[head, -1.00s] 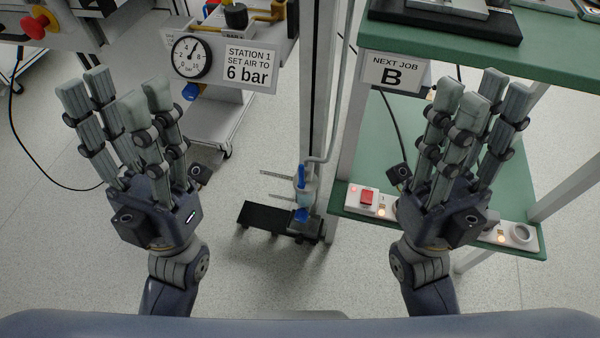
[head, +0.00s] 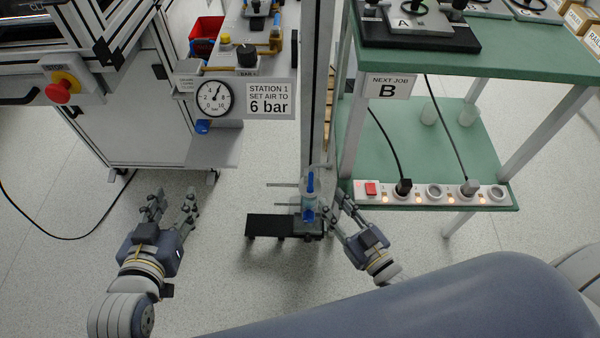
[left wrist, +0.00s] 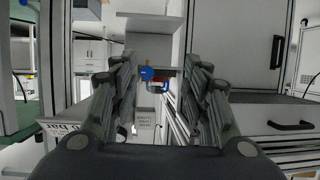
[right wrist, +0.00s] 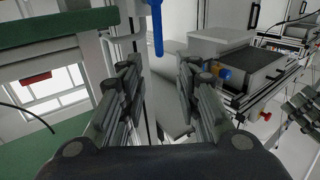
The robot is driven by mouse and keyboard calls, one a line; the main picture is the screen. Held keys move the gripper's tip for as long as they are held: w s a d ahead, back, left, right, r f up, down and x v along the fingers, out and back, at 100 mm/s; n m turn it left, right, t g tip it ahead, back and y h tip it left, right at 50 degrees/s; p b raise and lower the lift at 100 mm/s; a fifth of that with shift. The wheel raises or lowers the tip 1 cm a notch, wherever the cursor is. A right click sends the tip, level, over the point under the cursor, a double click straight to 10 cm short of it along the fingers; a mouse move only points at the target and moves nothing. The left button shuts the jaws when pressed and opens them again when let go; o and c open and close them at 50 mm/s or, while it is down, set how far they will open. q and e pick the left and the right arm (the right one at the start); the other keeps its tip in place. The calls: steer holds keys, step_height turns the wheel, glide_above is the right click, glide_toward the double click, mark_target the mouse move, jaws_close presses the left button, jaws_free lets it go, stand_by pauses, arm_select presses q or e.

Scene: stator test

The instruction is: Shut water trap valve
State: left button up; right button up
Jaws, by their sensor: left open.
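The blue lever also shows at the top of the right wrist view (right wrist: 157,28). My right gripper (head: 339,207) is just right of the trap, fingers apart, with nothing between them; I cannot tell whether they touch it. My left gripper (head: 173,205) is open and empty, well to the left of the trap, over the floor.
A black foot plate (head: 272,225) lies under the trap, and thin rods stick out left of it. The green shelf (head: 445,165) with a socket strip (head: 420,194) is close on the right. The gauge (head: 214,97) and station sign (head: 269,98) are above left.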

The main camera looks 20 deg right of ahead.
mark_target(312, 177)
steer(key=b+x, duration=0.2)
steer(key=x, duration=0.8)
steer(key=shift+f, duration=0.2)
arm_select(q)
step_height(312, 177, up, 11)
steer(key=w+d+t+h, duration=0.2)
steer(key=t, duration=0.4)
arm_select(e)
steer(key=shift+w, duration=0.35)
arm_select(q)
steer(key=shift+w+d, duration=0.1)
arm_select(e)
jaws_close()
